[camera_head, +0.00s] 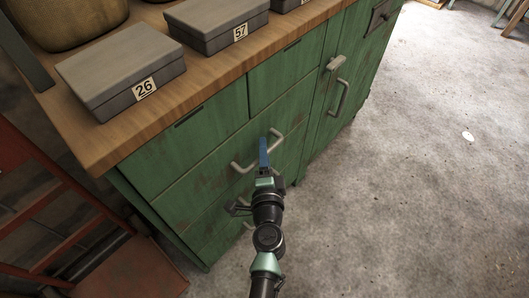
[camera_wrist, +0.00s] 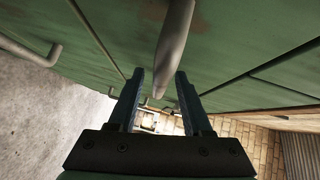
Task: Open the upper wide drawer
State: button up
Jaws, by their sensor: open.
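The upper wide drawer (camera_head: 205,178) is a worn green front below two smaller drawer fronts in the green cabinet. It looks flush with the cabinet. Its pale bar handle (camera_head: 243,168) runs across the middle of the front. My gripper (camera_head: 263,143) is at this handle, its blue fingers overlapping the bar in the head view. In the wrist view my gripper (camera_wrist: 160,73) is open, and the grey handle (camera_wrist: 173,48) reaches down between the two fingers. I see no clear contact. My fingers hide part of the handle in the head view.
A lower drawer (camera_head: 205,225) and its handle are partly hidden by my arm. A cabinet door handle (camera_head: 340,98) stands out to the right. Grey boxes (camera_head: 118,68) sit on the wooden top (camera_head: 190,103). A red frame (camera_head: 45,190) is at left.

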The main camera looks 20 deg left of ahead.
jog(key=shift+c, duration=0.2)
grip_shut()
dwell(1.1)
